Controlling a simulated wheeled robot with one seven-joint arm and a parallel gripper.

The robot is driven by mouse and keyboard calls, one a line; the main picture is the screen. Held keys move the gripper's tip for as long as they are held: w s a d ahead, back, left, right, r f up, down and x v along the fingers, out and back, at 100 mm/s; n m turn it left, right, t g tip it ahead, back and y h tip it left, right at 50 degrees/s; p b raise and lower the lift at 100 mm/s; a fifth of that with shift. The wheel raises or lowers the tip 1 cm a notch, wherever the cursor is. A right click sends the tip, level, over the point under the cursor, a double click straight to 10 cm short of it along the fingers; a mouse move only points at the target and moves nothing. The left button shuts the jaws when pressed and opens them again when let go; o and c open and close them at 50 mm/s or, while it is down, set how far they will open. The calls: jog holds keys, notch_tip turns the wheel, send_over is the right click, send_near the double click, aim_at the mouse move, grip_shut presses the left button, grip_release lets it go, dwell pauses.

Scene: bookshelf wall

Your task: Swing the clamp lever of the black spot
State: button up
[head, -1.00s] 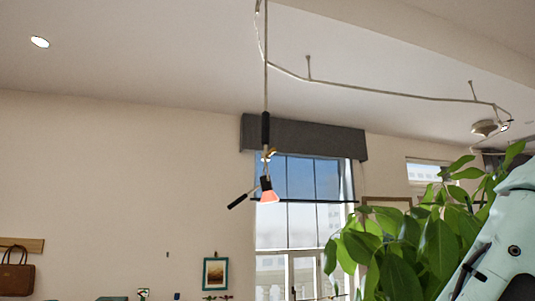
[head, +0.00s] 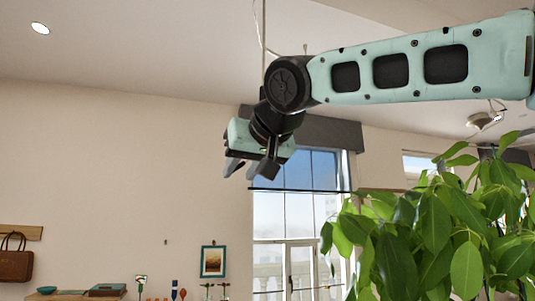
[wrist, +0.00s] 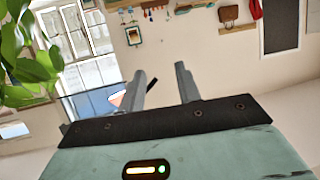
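The black spot hangs on a thin rod (head: 264,28) from the ceiling. In the head view my arm and gripper hide the spot and its lever. My gripper (head: 251,170) is raised in front of them, its fingers pointing down. In the wrist view my gripper (wrist: 165,80) has its two fingers apart with a clear gap. The spot's reddish shade (wrist: 116,99) shows just left of the left finger, partly hidden by it. A short black bar, apparently the clamp lever (wrist: 152,84), shows in the gap beside that finger. I cannot tell whether they touch.
A leafy plant (head: 435,230) fills the lower right, below my arm. A window (head: 295,215) with a dark blind box (head: 335,134) is behind the gripper. A brown bag (head: 15,262) and a framed picture (head: 213,261) are on the wall. The air at left is clear.

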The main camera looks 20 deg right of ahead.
jog(key=s+d+r+m+t+h+b, duration=0.1)
jog(key=s+d+r+m+t, duration=0.1)
jog(key=d+r, duration=0.45)
jog(key=s+d+r+m+t+h+b, duration=0.1)
jog(key=d+r+m+t+h, duration=0.15)
jog(key=r, duration=0.75)
jog(key=shift+y, duration=0.45)
jog(key=w+p, duration=0.3)
jog(key=w, duration=0.2)
jog(key=w+p, duration=0.3)
jog(key=w, duration=0.2)
jog(key=w+p, duration=0.4)
jog(key=w, duration=0.1)
jog(key=shift+w+d+r, duration=0.15)
jog(key=shift+w+d, duration=0.1)
jog(key=shift+w+p, duration=0.35)
jog(key=shift+w, duration=0.3)
jog(key=shift+f, duration=0.2)
grip_shut()
